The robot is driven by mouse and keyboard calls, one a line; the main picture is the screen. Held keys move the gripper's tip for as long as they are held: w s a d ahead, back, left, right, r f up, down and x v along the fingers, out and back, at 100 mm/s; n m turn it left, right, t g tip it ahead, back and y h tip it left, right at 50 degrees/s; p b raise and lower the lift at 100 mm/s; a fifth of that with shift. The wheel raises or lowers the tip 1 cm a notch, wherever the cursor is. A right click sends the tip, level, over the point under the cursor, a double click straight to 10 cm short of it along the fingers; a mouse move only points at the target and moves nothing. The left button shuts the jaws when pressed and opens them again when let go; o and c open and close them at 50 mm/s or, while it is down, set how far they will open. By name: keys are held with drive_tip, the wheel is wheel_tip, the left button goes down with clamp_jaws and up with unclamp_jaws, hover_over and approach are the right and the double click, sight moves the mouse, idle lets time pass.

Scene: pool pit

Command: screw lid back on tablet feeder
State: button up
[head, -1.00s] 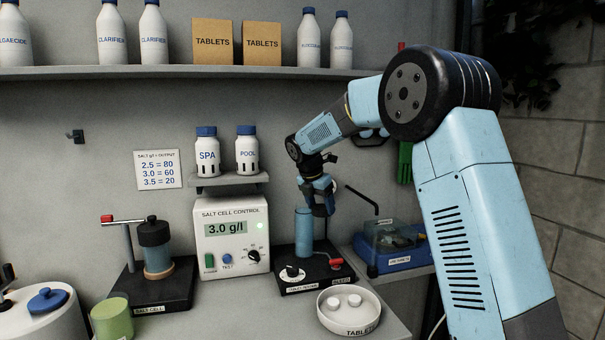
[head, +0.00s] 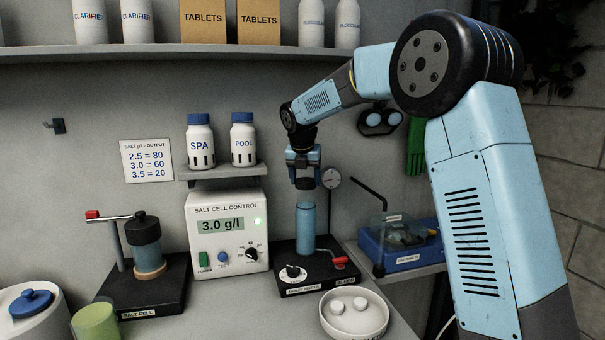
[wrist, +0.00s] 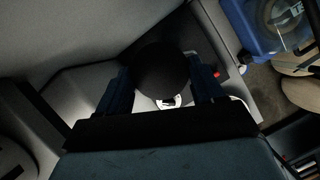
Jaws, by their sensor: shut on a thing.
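The tablet feeder is a blue upright cylinder (head: 306,222) on a black base (head: 318,284) with a dial and a red-handled valve. My gripper (head: 304,184) points down above it and is shut on a dark round lid (head: 304,183). In the wrist view the lid (wrist: 162,70) shows as a black disc between the two fingers.
The salt cell control box (head: 228,235) is close on the left. A white bowl with tablets (head: 354,316) is in front. A blue case (head: 398,246) is at right, and a shelf with SPA and POOL bottles (head: 222,172) is at upper left.

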drive_tip(key=shift+f, duration=2.35)
drive_tip(key=shift+f, duration=0.3)
idle(0.5)
